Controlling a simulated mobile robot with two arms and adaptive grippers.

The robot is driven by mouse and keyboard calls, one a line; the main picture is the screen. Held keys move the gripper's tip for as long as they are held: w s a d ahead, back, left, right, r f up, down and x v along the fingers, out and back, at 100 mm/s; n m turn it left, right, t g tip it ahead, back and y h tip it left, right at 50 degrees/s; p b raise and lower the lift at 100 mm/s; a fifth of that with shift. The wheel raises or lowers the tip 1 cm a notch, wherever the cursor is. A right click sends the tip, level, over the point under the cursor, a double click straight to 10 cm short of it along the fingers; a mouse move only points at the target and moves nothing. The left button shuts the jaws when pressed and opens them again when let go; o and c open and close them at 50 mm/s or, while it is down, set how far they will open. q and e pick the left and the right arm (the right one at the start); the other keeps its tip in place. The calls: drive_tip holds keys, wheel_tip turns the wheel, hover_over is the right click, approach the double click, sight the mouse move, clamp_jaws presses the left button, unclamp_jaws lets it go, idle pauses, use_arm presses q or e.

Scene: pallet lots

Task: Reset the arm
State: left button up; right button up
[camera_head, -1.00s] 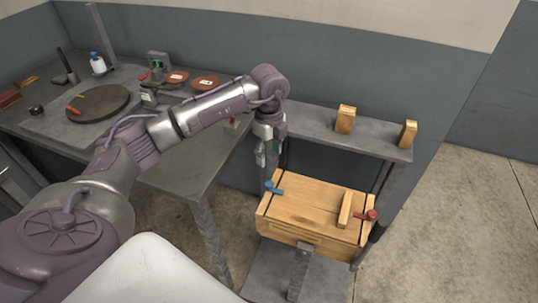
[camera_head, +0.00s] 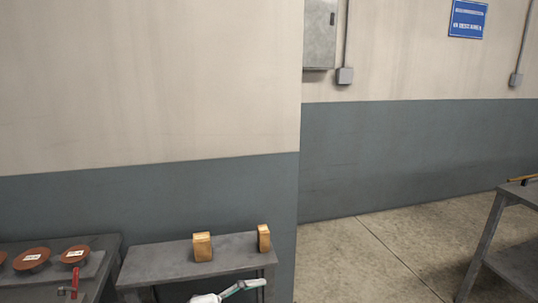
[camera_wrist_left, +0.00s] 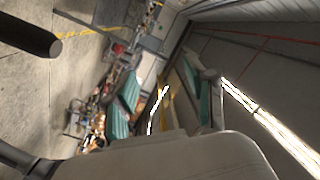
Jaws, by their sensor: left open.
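My left gripper (camera_wrist_left: 158,88) shows in the left wrist view, open, with its two teal-padded fingers apart and nothing seen between them. In the head view, a pale gripper part with a teal strip (camera_head: 232,292) shows at the bottom edge, in front of the grey shelf. Its arm is below the frame, so I cannot tell which arm it belongs to. No other part of my arms shows in the head view.
Two wooden blocks (camera_head: 202,247) (camera_head: 264,238) stand on the grey shelf (camera_head: 165,262). Red-brown discs (camera_head: 31,259) lie on the bench at left. Another metal table (camera_head: 520,195) stands at right, with open concrete floor (camera_head: 375,255) between.

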use_arm(q)
drive_tip(key=w+a+r+n+t+y, duration=0.25)
drive_tip(key=a+n+t+y, duration=0.65)
drive_tip(key=n+t, duration=0.5)
drive_tip(key=s+a+f+n+g+y, duration=0.3)
drive_tip(key=a+f+n+y, duration=0.1)
drive_tip(key=a+f+y, duration=0.15)
drive_tip(key=s+a+f+n+g+y, duration=0.4)
drive_tip(key=f, duration=0.3)
drive_tip(key=s+f+g+h, duration=0.1)
drive_tip(key=s+f+g, duration=0.45)
drive_tip(key=s, duration=0.35)
drive_tip(key=s+f+g+h, duration=0.1)
drive_tip(key=s+f+g, duration=0.4)
drive_tip(key=s, duration=0.5)
wheel_tip(320, 180, down, 29)
drive_tip(key=s+m, duration=0.1)
drive_tip(key=s, duration=0.2)
drive_tip(key=s+a+f+g, duration=0.2)
drive_tip(key=s+f, duration=1.2)
drive_tip(key=s, duration=0.1)
drive_tip(key=shift+s+a, duration=0.25)
drive_tip(key=shift+a, duration=0.05)
